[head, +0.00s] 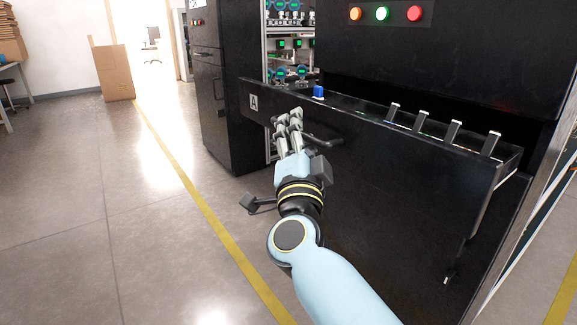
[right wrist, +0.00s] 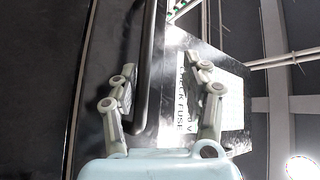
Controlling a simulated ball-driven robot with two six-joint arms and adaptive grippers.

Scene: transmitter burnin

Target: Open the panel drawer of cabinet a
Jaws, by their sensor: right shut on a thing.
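The black cabinet a (head: 380,45) fills the right of the head view. Its panel drawer (head: 400,190), marked with a white "A" label, stands pulled out, with its open top showing. The dark bar handle (head: 325,141) is on the drawer front; it also shows in the right wrist view (right wrist: 151,50). My right gripper (head: 289,120) is at the handle, and in the right wrist view its fingers (right wrist: 162,75) are on either side of the bar. It is shut on the handle. Finger contact is partly hidden in the head view. My left gripper is not in view.
Several metal levers (head: 455,131) and a blue block (head: 318,91) show along the drawer's top. Red, green and orange buttons (head: 383,13) are above. Another black cabinet (head: 228,100) stands to the left. The floor left of the yellow line (head: 200,200) is clear.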

